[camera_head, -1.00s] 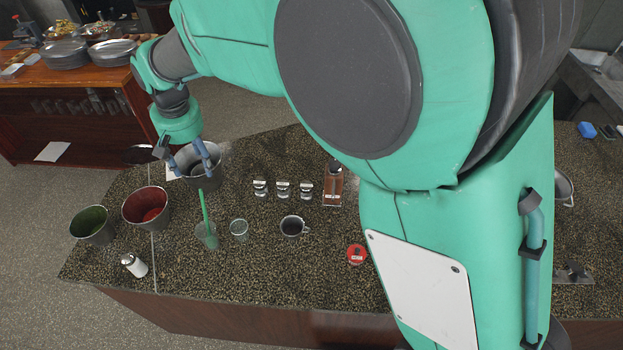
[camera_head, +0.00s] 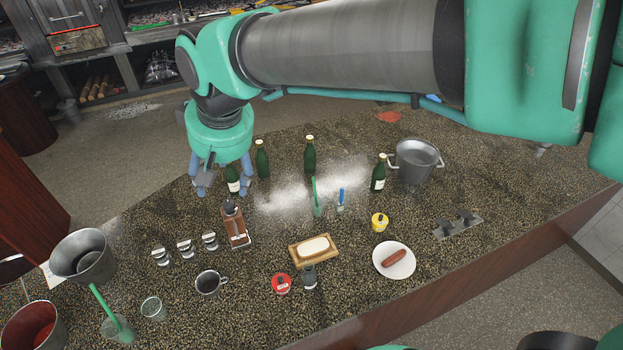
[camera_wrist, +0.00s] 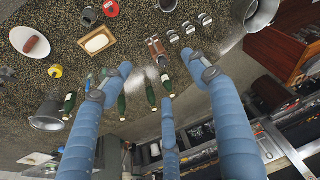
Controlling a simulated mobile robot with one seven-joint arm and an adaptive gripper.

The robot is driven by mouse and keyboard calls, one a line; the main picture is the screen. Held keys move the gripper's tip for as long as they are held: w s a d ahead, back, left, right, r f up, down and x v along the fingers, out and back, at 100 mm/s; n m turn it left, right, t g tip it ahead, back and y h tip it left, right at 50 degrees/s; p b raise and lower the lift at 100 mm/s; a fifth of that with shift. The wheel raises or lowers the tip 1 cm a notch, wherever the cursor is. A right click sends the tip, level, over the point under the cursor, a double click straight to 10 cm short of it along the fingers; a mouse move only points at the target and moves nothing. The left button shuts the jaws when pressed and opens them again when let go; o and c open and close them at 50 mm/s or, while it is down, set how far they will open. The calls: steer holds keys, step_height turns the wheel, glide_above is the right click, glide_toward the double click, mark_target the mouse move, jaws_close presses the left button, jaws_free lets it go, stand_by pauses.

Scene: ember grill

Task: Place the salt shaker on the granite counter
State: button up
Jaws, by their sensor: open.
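No white salt shaker shows in the current head view. A small dark grey shaker (camera_head: 309,278) stands at the front edge of the butter board; I cannot tell what it holds. The speckled granite counter (camera_head: 370,285) spans the head view, and its surface also shows in the wrist view (camera_wrist: 75,22). My gripper (camera_head: 218,178) is open and empty, above the back left part of the counter beside the green bottles. Its spread blue fingers (camera_wrist: 160,80) hold nothing in the wrist view.
A metal pot (camera_head: 414,162), a sausage plate (camera_head: 382,270), a butter board (camera_head: 296,257), a mug (camera_head: 205,284) and buckets (camera_head: 73,265) stand around. Bare counter lies at the front centre.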

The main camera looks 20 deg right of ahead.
steer(key=s+d+f+m+t+h, duration=0.1)
steer(key=s+d+f+m+t, duration=0.1)
steer(key=s+d, duration=1.4)
steer(key=shift+s+d+m, duration=0.15)
steer(key=shift+d+m, duration=0.55)
steer(key=shift+d, duration=0.45)
steer(key=shift+f, duration=0.1)
step_height(320, 180, down, 11)
steer(key=b, duration=1)
steer(key=shift+r+b, duration=0.2)
steer(key=shift+b, duration=0.15)
